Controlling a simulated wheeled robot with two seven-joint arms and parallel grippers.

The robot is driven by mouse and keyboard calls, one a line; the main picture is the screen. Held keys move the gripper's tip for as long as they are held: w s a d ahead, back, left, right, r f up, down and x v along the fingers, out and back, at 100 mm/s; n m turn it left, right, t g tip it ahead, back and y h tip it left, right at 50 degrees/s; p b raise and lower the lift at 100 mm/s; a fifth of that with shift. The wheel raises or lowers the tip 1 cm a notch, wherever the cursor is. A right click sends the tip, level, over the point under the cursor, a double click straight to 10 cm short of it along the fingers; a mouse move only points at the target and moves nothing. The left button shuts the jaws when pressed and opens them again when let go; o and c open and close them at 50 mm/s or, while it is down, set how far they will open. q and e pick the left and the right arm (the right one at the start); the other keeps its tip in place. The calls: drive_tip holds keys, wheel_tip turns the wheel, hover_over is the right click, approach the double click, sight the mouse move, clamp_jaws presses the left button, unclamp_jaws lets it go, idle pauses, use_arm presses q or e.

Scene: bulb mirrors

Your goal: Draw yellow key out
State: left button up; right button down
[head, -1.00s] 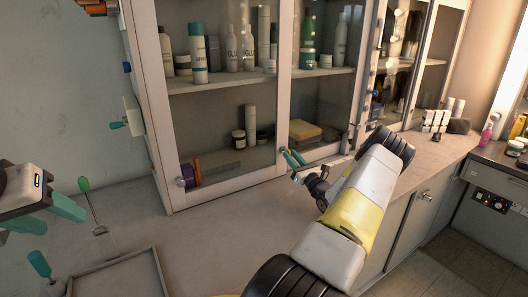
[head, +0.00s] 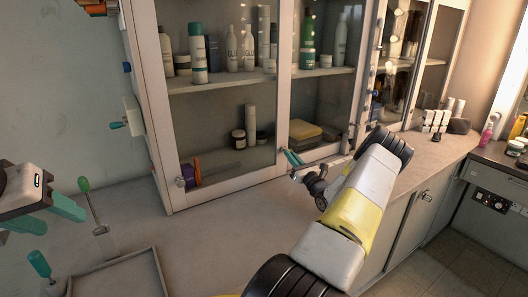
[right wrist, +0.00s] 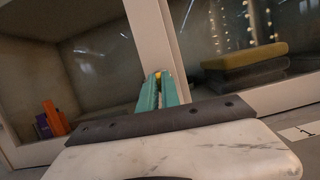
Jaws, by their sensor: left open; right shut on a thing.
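My right gripper (head: 291,158) is at the frame of the glass cabinet (head: 284,100), low on the upright between its doors. Its teal fingers (right wrist: 162,92) are shut close together in the right wrist view. A small bit of the yellow key (right wrist: 158,74) shows between the fingertips, against the white upright. The rest of the key is hidden by the fingers, and I cannot tell how deep it sits. In the head view the key is not distinguishable. My left gripper (head: 46,214) is open and empty at the far left, above the counter.
Bottles (head: 199,55) and jars stand behind the cabinet glass. Folded towels (right wrist: 244,65) lie inside on the right. A grey tray (head: 115,276) and green-handled tools (head: 84,186) are at the left. The counter before the cabinet is largely clear.

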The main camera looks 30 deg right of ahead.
drive_tip(key=shift+s, duration=0.3)
drive_tip(key=s, duration=0.8)
drive_tip(key=shift+d, duration=0.4)
idle(0.3)
drive_tip(key=shift+a, duration=0.1)
